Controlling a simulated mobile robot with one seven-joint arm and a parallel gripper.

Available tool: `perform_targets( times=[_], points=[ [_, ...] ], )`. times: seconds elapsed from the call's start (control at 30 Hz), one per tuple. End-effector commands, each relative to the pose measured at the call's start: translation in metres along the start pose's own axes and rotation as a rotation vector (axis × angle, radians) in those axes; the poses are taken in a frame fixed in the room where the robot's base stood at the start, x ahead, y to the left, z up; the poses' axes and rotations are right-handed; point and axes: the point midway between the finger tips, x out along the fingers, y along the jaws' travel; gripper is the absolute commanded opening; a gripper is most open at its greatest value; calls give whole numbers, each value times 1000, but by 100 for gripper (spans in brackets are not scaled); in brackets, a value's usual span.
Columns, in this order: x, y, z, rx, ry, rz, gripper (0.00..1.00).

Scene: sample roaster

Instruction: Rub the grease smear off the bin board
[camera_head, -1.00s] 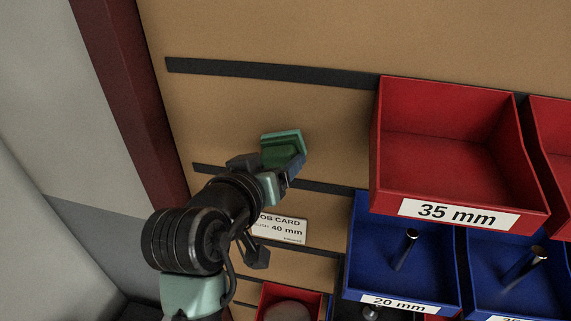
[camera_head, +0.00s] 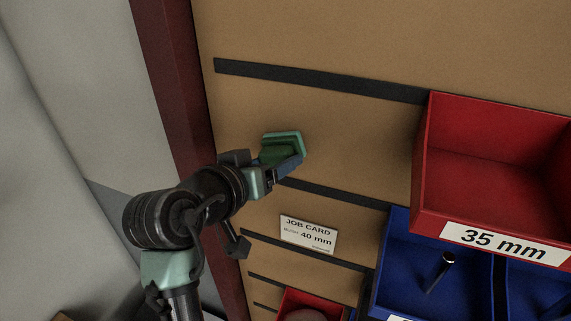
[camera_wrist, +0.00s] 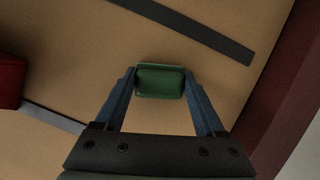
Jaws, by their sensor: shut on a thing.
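My gripper (camera_head: 279,170) is shut on a green block-like pad (camera_head: 282,148) with a paler green face turned to the board. In the wrist view the pad (camera_wrist: 161,82) sits between the two blue fingers of my gripper (camera_wrist: 160,90). The tan bin board (camera_head: 330,130) stands behind it, with the pad over the bare strip between two dark rails. I cannot tell whether the pad touches the board. No grease smear can be made out on the board; the pad and my gripper hide part of it.
A red bin (camera_head: 490,165) labelled 35 mm hangs at the right, above blue bins (camera_head: 420,270) holding metal pins. Dark rails (camera_head: 320,82) cross the board. A job card (camera_head: 309,234) reading 40 mm is below my gripper. A dark red post (camera_head: 180,110) borders the board's left edge.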

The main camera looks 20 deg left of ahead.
Motion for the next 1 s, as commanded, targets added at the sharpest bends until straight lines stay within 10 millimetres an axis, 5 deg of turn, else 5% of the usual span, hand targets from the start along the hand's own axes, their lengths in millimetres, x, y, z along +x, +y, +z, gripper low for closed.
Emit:
perform_targets(
  times=[0.33,1.0],
  points=[
    [-3,0,1,0,1,1,11],
    [-56,0,22,1,0,1,11]
  ],
)
